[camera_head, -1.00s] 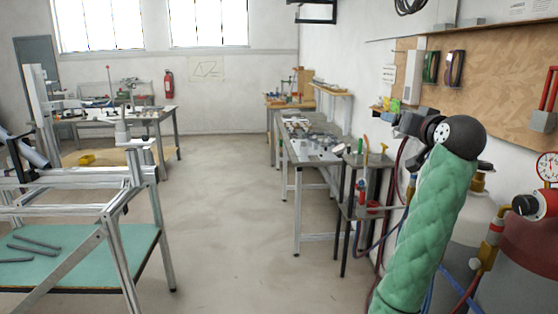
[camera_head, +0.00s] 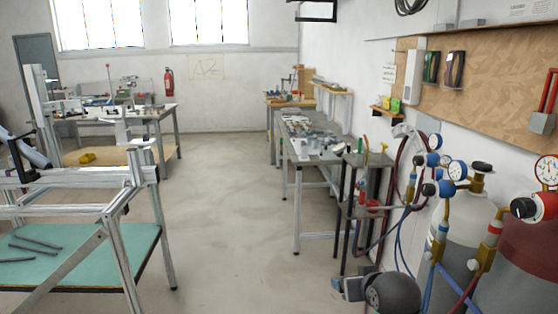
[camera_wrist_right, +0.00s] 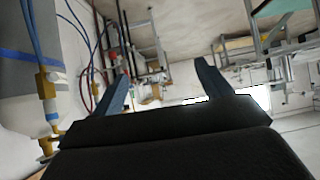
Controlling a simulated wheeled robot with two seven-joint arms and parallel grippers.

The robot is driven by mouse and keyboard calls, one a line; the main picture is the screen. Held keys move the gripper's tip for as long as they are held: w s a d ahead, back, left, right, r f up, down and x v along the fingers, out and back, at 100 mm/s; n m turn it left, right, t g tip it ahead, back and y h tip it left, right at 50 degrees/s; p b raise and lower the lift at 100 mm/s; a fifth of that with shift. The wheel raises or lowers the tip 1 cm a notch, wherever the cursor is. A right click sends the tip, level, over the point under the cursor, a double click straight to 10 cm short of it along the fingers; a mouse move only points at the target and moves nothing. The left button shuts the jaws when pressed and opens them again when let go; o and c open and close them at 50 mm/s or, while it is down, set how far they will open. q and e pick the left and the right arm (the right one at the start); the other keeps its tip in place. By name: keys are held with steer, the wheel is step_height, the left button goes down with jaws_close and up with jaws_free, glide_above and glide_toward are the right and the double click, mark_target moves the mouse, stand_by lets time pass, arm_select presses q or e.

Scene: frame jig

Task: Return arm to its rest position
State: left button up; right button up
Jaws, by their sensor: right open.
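My right arm is low at the bottom of the head view, with a dark round wrist joint showing. My right gripper (camera_head: 346,287) is beside it, pointing left, below the small grey stand. In the right wrist view the right gripper (camera_wrist_right: 162,78) has its two blue-grey fingers wide apart, with nothing between them. A dark and grey-blue part at the left edge of the head view, over the aluminium frame, looks like my left gripper (camera_head: 22,156). Its fingers cannot be made out clearly.
Gas cylinders (camera_head: 458,245) with gauges and hoses stand close on the right. A small grey stand (camera_head: 368,160) and a long workbench (camera_head: 318,158) line the right wall. The aluminium frame (camera_head: 75,188) is at left. The middle floor (camera_head: 225,220) is clear.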

steer(key=s+a+f+g, duration=0.2)
steer(key=s+f+g, duration=0.2)
steer(key=s+f, duration=1)
steer(key=s+a+f+n+g+p, duration=0.1)
steer(key=s+f+g, duration=0.3)
steer(key=s+f, duration=1.1)
steer(key=s+a, duration=0.1)
steer(key=s, duration=0.3)
steer(key=shift+s+a, duration=0.2)
steer(key=shift+a, duration=0.15)
